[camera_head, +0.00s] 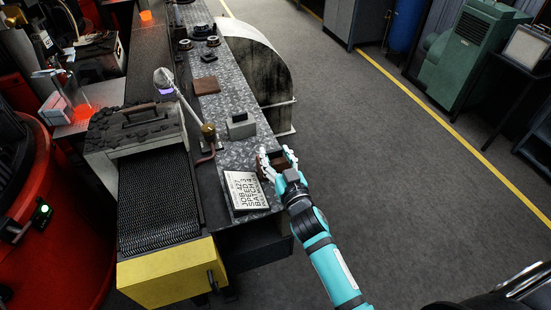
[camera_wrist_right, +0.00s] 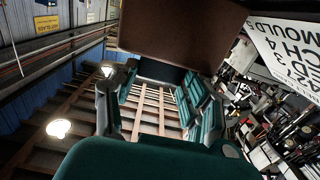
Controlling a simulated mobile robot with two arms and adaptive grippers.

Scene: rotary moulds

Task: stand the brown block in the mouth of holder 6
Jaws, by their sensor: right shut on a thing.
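My right gripper (camera_head: 277,162) is over the near right edge of the metal bench, beside the white sign. It is shut on the brown block (camera_wrist_right: 180,32), which fills the top middle of the right wrist view. In the head view the fingers partly hide the block. I cannot make out a holder marked 6 in either view. My left gripper is not in view.
The metal bench (camera_head: 222,98) carries a white lettered sign (camera_head: 246,190), a grey box (camera_head: 241,125), a flat brown piece (camera_head: 207,86) and small dark items farther back. A mesh conveyor (camera_head: 158,205) runs along its left. Open floor lies to the right.

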